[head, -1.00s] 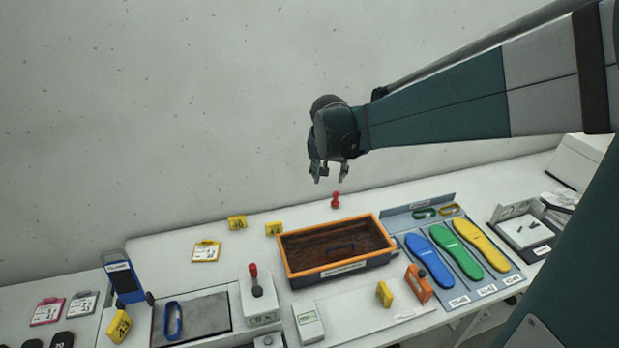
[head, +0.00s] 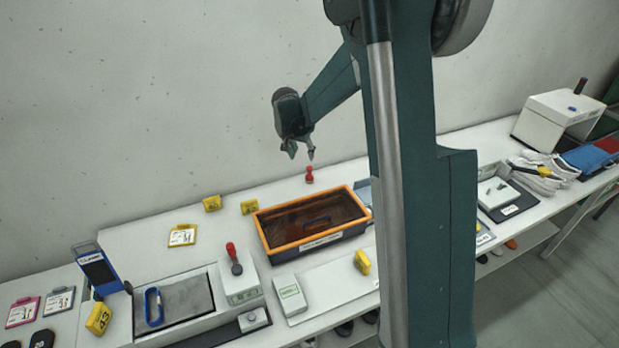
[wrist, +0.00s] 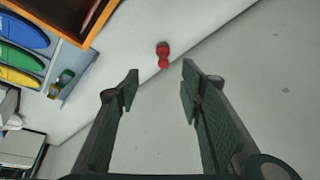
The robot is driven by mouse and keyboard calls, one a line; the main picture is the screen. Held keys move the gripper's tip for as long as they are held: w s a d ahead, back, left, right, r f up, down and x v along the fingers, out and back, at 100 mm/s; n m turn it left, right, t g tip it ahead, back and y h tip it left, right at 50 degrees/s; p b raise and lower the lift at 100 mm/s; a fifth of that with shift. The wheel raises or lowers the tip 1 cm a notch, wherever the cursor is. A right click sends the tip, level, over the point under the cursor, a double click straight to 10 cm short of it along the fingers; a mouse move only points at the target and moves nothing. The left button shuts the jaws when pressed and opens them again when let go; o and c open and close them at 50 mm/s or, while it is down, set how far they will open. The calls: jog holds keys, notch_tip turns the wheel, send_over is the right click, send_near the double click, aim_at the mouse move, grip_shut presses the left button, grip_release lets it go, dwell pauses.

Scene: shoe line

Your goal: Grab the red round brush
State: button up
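The red round brush (head: 309,174) is a small red piece with a rounded knob, standing on the table behind the orange-rimmed box. In the wrist view the brush (wrist: 163,54) lies ahead of the fingers, close to the table's back edge. My gripper (head: 302,152) hangs above the brush in the head view, apart from it. In the wrist view my gripper (wrist: 160,85) has its two fingers spread wide with nothing between them.
The orange-rimmed box (head: 262,229) stands just in front of the brush. Yellow number tags (head: 249,207) stand left of it. The wall (head: 150,110) is close behind the table.

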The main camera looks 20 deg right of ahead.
jog(key=m, duration=0.2)
send_over(309, 173)
jog(key=a, duration=0.2)
jog(key=shift+g+h, duration=0.3)
jog(key=shift+g, duration=0.1)
jog(key=f, duration=1.1)
jog(key=shift+s+f, duration=0.3)
jog(key=shift+s, duration=0.05)
jog(key=shift+f, duration=0.1)
jog(key=shift+f, duration=0.1)
jog(key=shift+x, duration=1.2)
jog(key=shift+w+d, duration=0.1)
jog(key=shift+x, duration=2.55)
jog(key=c, duration=0.8)
